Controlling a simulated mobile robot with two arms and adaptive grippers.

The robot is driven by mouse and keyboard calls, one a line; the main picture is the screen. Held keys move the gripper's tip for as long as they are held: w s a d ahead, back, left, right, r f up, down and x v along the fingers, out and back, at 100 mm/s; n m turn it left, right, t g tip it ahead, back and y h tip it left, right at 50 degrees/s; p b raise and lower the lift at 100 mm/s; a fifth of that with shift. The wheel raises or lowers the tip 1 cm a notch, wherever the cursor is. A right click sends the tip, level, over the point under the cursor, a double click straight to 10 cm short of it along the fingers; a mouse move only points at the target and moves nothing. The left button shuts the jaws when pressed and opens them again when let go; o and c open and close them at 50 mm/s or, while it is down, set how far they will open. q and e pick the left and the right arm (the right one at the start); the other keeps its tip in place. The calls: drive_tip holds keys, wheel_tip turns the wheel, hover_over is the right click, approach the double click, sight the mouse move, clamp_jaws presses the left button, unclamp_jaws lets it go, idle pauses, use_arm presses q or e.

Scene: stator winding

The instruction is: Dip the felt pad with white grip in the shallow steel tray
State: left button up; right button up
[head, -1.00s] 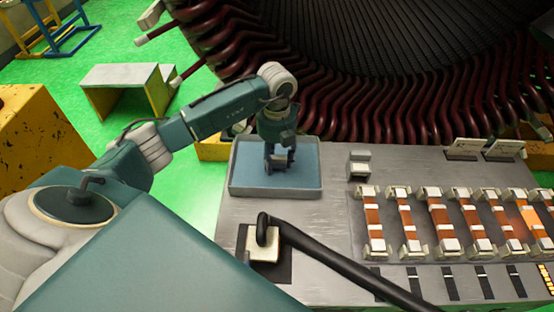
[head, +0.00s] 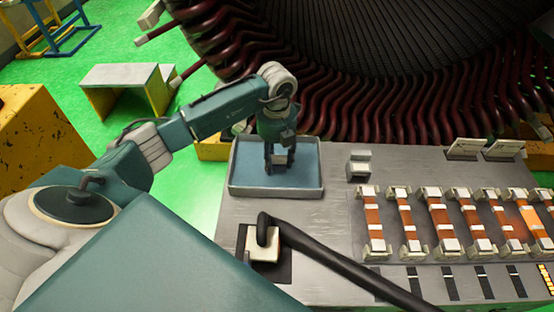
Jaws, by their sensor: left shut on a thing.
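The shallow steel tray (head: 236,188) stands at the left end of the grey bench top, with a blue-grey surface inside its rim. My left gripper (head: 279,165) points down over the inside of the tray. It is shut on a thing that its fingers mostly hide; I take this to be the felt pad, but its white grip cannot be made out. Whether the held thing touches the tray's inside cannot be told from this angle. My right gripper is not in view.
A pale block with a black hose (head: 340,262) sits on a dark mat in front of the tray. Several copper bars in clamps (head: 438,220) stand to the right, with a small grey block (head: 359,168) nearer the tray. The dark red stator coils (head: 400,110) rise behind the bench.

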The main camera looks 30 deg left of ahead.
use_arm(q)
drive_tip(key=shift+r, duration=0.1)
drive_tip(key=shift+r+p, duration=0.6)
drive_tip(key=shift+r, duration=0.05)
wheel_tip(320, 180, up, 10)
drive_tip(key=p, duration=0.6)
drive_tip(key=shift+f, duration=0.2)
drive_tip(key=shift+f, duration=0.1)
